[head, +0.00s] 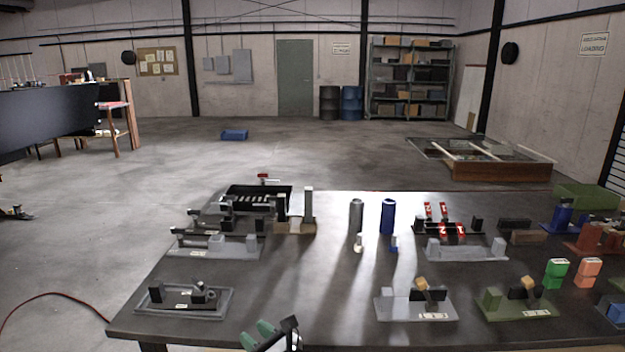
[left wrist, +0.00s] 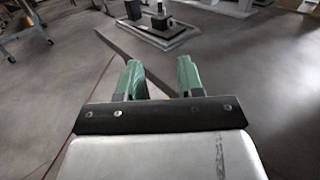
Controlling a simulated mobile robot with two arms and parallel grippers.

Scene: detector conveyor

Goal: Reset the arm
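My left gripper (head: 259,337) shows at the bottom edge of the head view, by the table's front edge. Its two green fingers stand apart with nothing between them. In the left wrist view the left gripper (left wrist: 160,82) is also open and empty, with bare floor and the table edge beyond the fingertips. My right gripper is not in either view.
The dark table (head: 330,270) holds grey fixtures, one at the front left (head: 185,300) and one at the front middle (head: 415,304). A grey cylinder (head: 356,215) and a blue cylinder (head: 388,216) stand upright farther back.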

